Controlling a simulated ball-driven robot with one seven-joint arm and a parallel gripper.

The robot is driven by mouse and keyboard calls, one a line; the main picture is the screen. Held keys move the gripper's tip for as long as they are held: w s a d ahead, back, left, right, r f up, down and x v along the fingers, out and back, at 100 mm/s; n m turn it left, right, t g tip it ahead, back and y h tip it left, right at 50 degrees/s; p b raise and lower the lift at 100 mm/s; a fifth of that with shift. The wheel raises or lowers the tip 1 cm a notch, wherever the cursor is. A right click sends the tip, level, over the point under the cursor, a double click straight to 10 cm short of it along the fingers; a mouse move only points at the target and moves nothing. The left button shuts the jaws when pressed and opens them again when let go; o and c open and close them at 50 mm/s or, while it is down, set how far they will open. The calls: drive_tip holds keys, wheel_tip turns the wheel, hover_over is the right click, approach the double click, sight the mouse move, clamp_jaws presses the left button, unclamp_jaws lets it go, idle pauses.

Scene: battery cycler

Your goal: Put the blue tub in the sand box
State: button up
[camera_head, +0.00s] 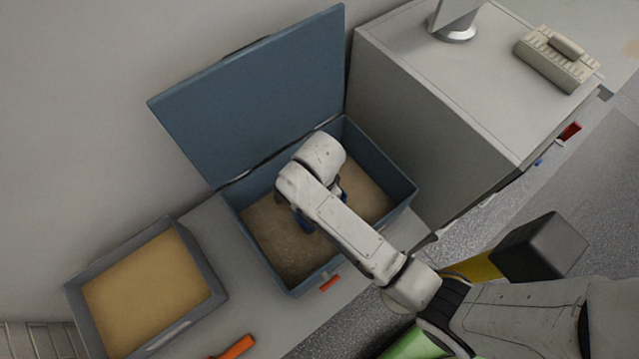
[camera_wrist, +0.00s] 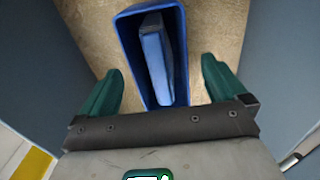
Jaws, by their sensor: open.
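The blue tub (camera_wrist: 132,40) shows in the wrist view on sandy ground, with a lighter blue block-like item (camera_wrist: 155,62) inside it. My gripper (camera_wrist: 160,88) is open, with one green finger on each side of the tub's near end and gaps between. In the head view, the sand box (camera_head: 237,208) is a blue-grey case with its lid (camera_head: 255,95) raised and sand inside. My arm reaches into it and hides most of the gripper. A small patch of the blue tub (camera_head: 305,224) shows below my wrist, over the sand.
A grey tray (camera_head: 215,285) with a tan filling stands left of the sand box. A grey cabinet (camera_head: 430,110) stands close on its right. An orange latch (camera_head: 330,283) is on the box's front, and an orange handle (camera_head: 235,347) lies near the front edge.

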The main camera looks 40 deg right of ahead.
wheel_tip(320, 180, up, 8)
drive_tip(key=shift+f, duration=0.15)
idle(0.6)
